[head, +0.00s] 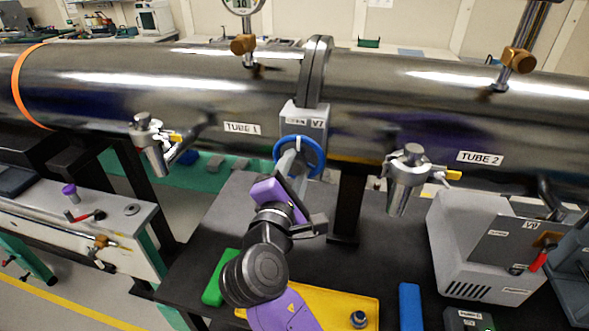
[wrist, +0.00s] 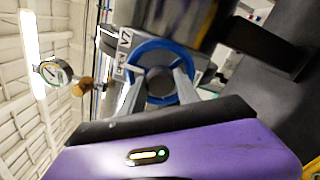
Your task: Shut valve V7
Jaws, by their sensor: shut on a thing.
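Valve V7 is a grey block (head: 303,117) with a blue handwheel (head: 317,149), between the long steel tubes Tube 1 and Tube 2. Its label seems to read "OPEN V7" in the head view, with the first word hard to read. My gripper (head: 294,150) reaches up to the wheel from below and is shut on it. In the wrist view the two grey fingers (wrist: 159,84) lie across the blue wheel (wrist: 154,52) on opposite sides of its centre. The exact finger contact is partly hidden in the head view.
Tube 1 (head: 170,85) and Tube 2 (head: 450,110) run across above the black bench (head: 330,262). Steel side fittings (head: 407,176) with yellow tips hang at both sides. A yellow tray (head: 362,302), a green block (head: 216,282) and a grey machine (head: 470,240) are on the bench near my arm.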

